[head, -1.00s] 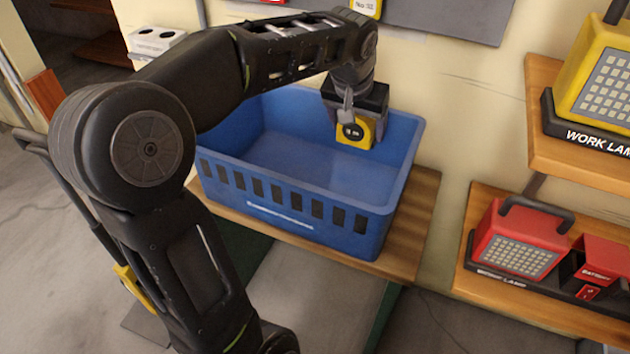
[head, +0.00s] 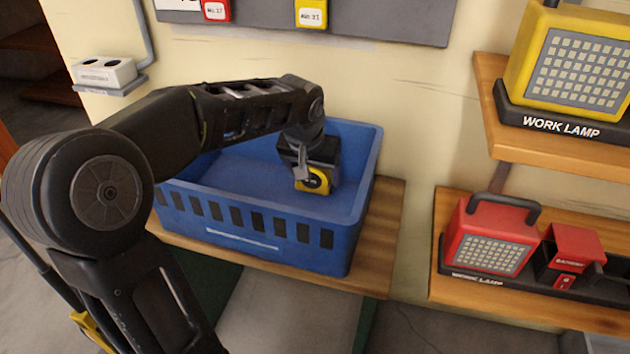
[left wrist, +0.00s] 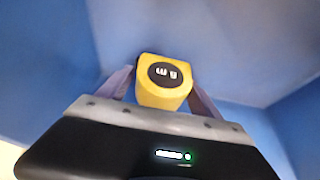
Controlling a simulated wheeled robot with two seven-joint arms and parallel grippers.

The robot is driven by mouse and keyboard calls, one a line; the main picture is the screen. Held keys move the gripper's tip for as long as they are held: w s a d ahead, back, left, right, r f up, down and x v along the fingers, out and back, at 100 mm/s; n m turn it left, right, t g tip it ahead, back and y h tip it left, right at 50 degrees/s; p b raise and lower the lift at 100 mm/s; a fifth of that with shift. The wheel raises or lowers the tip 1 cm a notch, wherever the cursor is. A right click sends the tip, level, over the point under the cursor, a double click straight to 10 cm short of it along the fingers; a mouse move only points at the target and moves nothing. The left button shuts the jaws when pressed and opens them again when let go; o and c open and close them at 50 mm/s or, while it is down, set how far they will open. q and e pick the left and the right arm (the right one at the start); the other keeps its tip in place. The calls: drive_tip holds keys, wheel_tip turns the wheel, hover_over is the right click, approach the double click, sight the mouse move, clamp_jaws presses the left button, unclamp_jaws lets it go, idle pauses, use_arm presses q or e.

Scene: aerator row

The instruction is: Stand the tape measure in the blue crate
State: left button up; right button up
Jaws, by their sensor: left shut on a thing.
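The yellow tape measure (head: 318,181) with a black round label is held by my left gripper (head: 311,178), which is shut on it. Both are inside the blue crate (head: 262,236), towards its right end. In the left wrist view the tape measure (left wrist: 163,82) sits between the two fingers, with blue crate walls around it. I cannot tell whether its underside touches the crate floor. The crate stands on a wooden shelf and looks otherwise empty. My right gripper is not in view.
The crate's rim surrounds my left gripper. A wooden shelf (head: 393,235) bears the crate. On the right, shelves carry a red work lamp (head: 490,240), a red battery unit (head: 572,255) and a yellow work lamp (head: 575,65). A grey board (head: 390,20) hangs above.

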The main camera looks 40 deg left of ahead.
use_arm(q)
drive_tip(key=shift+f, duration=0.45)
drive_tip(key=shift+f, duration=0.1)
drive_tip(key=shift+f, duration=0.15)
drive_tip(key=o, duration=1.7)
drive_tip(key=shift+r, duration=0.45)
drive_tip(key=shift+p+v, duration=2.05)
drive_tip(key=shift+v, duration=3.75)
